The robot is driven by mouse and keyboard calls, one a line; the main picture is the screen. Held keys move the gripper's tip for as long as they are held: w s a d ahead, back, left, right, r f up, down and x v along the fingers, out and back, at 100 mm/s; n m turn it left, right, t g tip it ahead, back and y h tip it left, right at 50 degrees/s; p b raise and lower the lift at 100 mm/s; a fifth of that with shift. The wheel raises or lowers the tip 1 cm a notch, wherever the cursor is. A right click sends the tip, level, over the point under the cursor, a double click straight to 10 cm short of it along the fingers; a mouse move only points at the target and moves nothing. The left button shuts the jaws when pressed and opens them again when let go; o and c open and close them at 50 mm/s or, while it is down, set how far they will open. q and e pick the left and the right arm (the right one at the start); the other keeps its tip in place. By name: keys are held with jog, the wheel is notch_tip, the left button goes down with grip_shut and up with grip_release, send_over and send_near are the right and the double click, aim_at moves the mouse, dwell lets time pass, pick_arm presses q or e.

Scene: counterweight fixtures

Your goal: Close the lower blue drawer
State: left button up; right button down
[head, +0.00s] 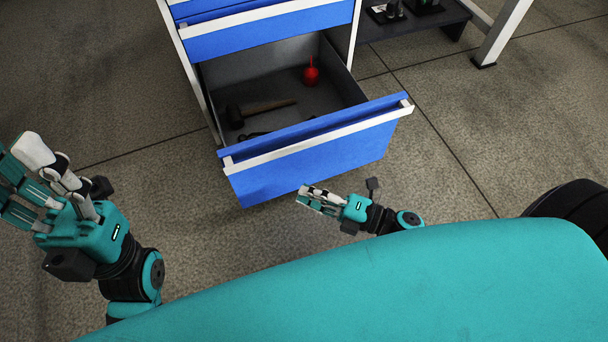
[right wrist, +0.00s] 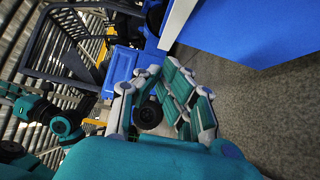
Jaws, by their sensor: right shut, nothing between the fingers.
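The lower blue drawer (head: 315,165) is pulled well out of the cabinet, its blue front with a pale trim strip facing me. Inside lie a dark-headed hammer with a wooden handle (head: 268,107) and a small red object (head: 311,73). My right gripper (head: 304,197) is shut and empty, close in front of the drawer front near its lower edge; I cannot tell if it touches. In the right wrist view, a blue panel (right wrist: 255,30) fills the upper right beside the fingers. My left gripper (head: 22,165) is at the far left, away from the drawer; whether it is open is unclear.
Another blue drawer front (head: 270,28) sits above the open one. A dark low shelf (head: 418,22) with small items and a pale table leg (head: 502,35) stand to the right. The tiled floor (head: 460,130) right of the drawer is clear.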

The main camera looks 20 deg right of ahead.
aim_at(254, 160)
jog(key=w+a, duration=0.1)
jog(key=w, duration=0.2)
jog(key=w+a+b, duration=0.1)
jog(key=w+a, duration=0.1)
jog(key=w, duration=0.1)
jog(key=w+a+b, duration=0.1)
jog(key=w+a, duration=0.1)
jog(key=w, duration=0.1)
jog(key=shift+a, duration=0.25)
jog(key=shift+w, duration=0.1)
jog(key=shift+w, duration=0.1)
